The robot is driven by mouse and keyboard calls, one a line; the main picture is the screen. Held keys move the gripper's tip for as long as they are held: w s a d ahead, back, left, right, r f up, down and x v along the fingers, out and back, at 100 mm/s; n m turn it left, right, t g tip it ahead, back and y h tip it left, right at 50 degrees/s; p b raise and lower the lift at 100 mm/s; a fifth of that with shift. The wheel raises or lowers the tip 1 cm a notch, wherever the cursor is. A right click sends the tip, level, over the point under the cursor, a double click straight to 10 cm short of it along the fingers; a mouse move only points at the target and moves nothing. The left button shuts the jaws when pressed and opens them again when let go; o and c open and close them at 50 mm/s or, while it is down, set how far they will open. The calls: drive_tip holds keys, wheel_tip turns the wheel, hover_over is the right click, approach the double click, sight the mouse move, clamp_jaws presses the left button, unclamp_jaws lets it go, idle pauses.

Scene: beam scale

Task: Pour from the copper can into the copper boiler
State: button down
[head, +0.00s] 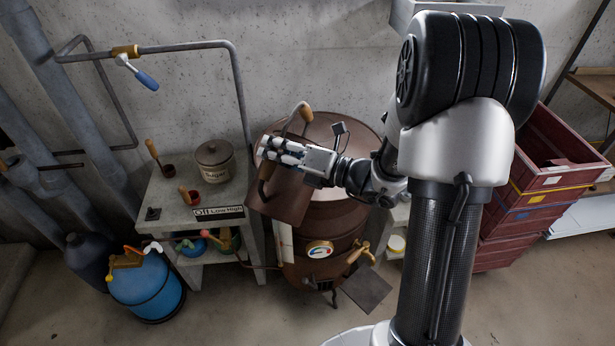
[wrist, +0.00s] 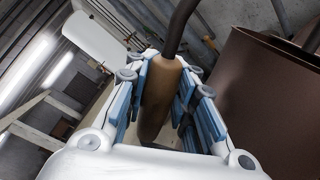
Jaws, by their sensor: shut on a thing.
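The copper can (head: 283,200) is a brown metal vessel hanging in front of the copper boiler's upper left side, and it looks tilted. My gripper (head: 268,152) is shut on the can's wooden handle, which sits between the fingers in the wrist view (wrist: 158,105). A large brown wall beside the fingers fills the right of the wrist view. The copper boiler (head: 332,225) is a wide brown drum with a round gauge on its front. My gripper and the can cover part of its top, so I cannot see its opening. No liquid stream is visible.
A grey side table (head: 172,210) left of the boiler holds a lidded pot (head: 214,160) and small wood-handled cups. A blue gas cylinder (head: 147,285) stands on the floor at left. Red crates (head: 545,165) are stacked at right. A wood-handled tap (head: 358,253) juts from the boiler's front.

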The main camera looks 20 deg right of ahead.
drive_tip(key=shift+d, duration=0.2)
drive_tip(key=shift+f, duration=0.1)
drive_tip(key=shift+s+a+f+b, duration=0.2)
drive_tip(key=shift+s+f+b, duration=0.05)
drive_tip(key=shift+s+b, duration=0.1)
drive_tip(key=shift+s, duration=0.1)
drive_tip(key=shift+s+a+f, duration=0.15)
drive_tip(key=shift+s+f, duration=0.2)
drive_tip(key=shift+s, duration=0.05)
drive_tip(key=shift+m, duration=0.7)
drive_tip(key=shift+w+d+r+p, duration=0.65)
drive_tip(key=shift+d+r+p, duration=0.2)
drive_tip(key=shift+p, duration=0.55)
drive_tip(key=shift+w+d+r+p, duration=0.7)
drive_tip(key=shift+r+p, duration=0.15)
drive_tip(key=shift+p, duration=0.55)
idle(3.3)
